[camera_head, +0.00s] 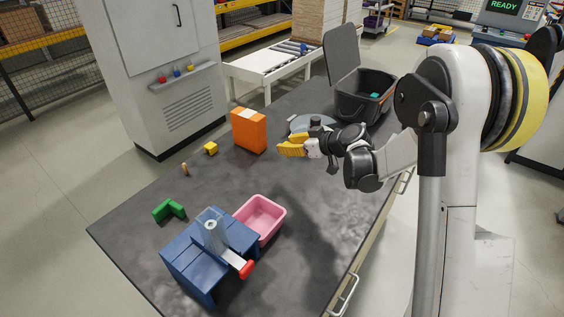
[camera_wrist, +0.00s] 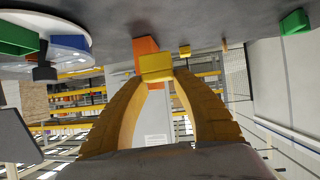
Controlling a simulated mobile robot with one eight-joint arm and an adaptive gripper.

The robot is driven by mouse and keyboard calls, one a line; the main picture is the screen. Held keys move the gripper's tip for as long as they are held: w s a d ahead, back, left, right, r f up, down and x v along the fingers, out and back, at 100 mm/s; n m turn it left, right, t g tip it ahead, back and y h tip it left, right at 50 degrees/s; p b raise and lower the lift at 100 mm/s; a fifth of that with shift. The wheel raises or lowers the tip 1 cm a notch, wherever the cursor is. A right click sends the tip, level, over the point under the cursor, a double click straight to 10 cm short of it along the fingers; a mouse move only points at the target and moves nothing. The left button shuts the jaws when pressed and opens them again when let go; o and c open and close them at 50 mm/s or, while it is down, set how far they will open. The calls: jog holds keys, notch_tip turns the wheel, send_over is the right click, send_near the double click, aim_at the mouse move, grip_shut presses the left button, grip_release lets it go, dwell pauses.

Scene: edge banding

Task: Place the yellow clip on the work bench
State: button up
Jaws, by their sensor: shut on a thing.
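My gripper (camera_head: 289,148) has yellow fingers and hangs over the work bench (camera_head: 318,205), in front and to the right of the orange box. In the wrist view my gripper (camera_wrist: 156,76) is shut on a small yellow block, which I take to be the yellow clip (camera_wrist: 156,67). The clip is held at the fingertips. In the head view it blends with the yellow fingers. The wrist view is upside down, with the grey bench top along its upper edge.
An orange box (camera_head: 249,130), a yellow cube (camera_head: 211,148), a tan peg (camera_head: 185,169) and a green block (camera_head: 169,210) stand on the bench. A blue fixture (camera_head: 190,254) and a pink bin (camera_head: 262,217) are nearer. A black bin (camera_head: 358,103) is behind. The bench's middle is clear.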

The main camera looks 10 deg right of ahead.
jog(key=a+f+b, duration=0.1)
jog(key=a+f, duration=0.1)
jog(key=a, duration=0.1)
jog(key=w+a+f+b, duration=0.1)
jog(key=a+f, duration=0.1)
jog(key=a, duration=0.1)
jog(key=a+f+b, duration=0.1)
jog(key=a+f, duration=0.1)
jog(key=a, duration=0.2)
jog(key=shift+w+f+b, duration=0.15)
jog(key=shift+w+b, duration=0.1)
jog(key=shift+b, duration=0.15)
notch_tip(320, 180, down, 4)
jog(key=shift+f+b, duration=0.1)
jog(key=shift+b, duration=1.1)
jog(key=o, duration=1)
jog(key=shift+c, duration=0.2)
